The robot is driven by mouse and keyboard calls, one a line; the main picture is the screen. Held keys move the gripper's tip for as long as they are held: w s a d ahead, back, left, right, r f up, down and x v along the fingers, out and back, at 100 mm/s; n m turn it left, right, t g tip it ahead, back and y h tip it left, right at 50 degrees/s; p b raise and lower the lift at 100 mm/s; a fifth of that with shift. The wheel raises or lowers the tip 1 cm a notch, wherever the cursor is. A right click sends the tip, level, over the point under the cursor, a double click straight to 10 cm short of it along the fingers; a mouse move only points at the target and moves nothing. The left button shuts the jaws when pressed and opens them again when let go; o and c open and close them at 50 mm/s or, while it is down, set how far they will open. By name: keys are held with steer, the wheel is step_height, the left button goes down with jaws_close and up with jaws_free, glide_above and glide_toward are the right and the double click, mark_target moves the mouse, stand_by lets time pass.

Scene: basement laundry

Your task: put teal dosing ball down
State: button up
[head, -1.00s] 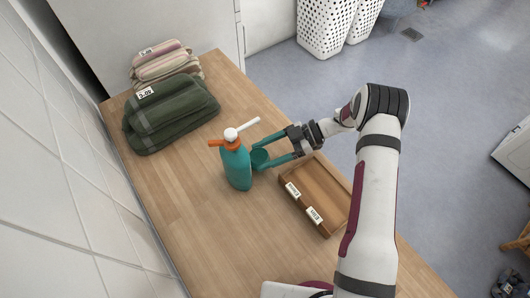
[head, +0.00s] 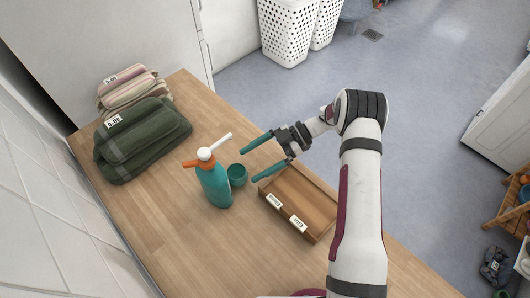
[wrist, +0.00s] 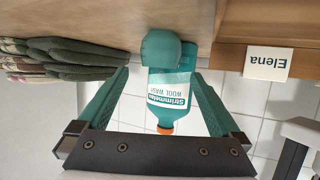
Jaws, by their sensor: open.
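The teal dosing ball (head: 237,175), a small round cup, stands on the wooden counter just right of the teal wool wash bottle (head: 214,184), which has an orange collar and a white pump. My gripper (head: 248,162) is open and empty, with its teal fingers to the right of the ball and apart from it. In the wrist view, which is upside down, the ball (wrist: 160,48) rests on the counter in front of the bottle (wrist: 172,92) and lies beyond the fingertips. The ball covers part of the bottle there.
A wooden tray (head: 323,239) with two name labels sits right of the ball, below my gripper; one reads "Elena" in the wrist view. Folded green towels (head: 142,138) and striped ones (head: 128,84) lie at the back left. The near-left counter (head: 165,235) is clear.

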steer(key=v, duration=0.7)
steer(key=shift+w+d, duration=0.15)
steer(key=w+a+r+m+t, duration=0.3)
steer(key=w+r+m+t, duration=0.4)
steer(key=w+r+t, duration=0.65)
steer(key=w+d+r+m+t+h, duration=0.2)
steer(key=d+r+m+t+h, duration=0.3)
steer(key=d+r+m+h, duration=0.55)
steer(key=s+d+f+m+g+h, duration=0.1)
steer(key=s+d+m+g+h, duration=0.2)
steer(key=s, duration=0.6)
steer(key=s+d+f+m+g+h, duration=0.2)
steer(key=s+d+m+g, duration=0.15)
steer(key=s, duration=0.55)
steer(key=s+a+f+m+g+y, duration=0.1)
steer(key=s+a+f+g, duration=0.1)
steer(key=s, duration=0.6)
steer(key=s+a+f+m+g+y, duration=0.1)
steer(key=s+a+f+g+y, duration=0.1)
steer(key=s+a, duration=0.3)
steer(key=s+a+f+m+g+y, duration=0.2)
steer(key=s+a+g, duration=0.1)
steer(key=s, duration=1)
steer(key=shift+s+a, duration=0.15)
steer(key=shift+a, duration=0.3)
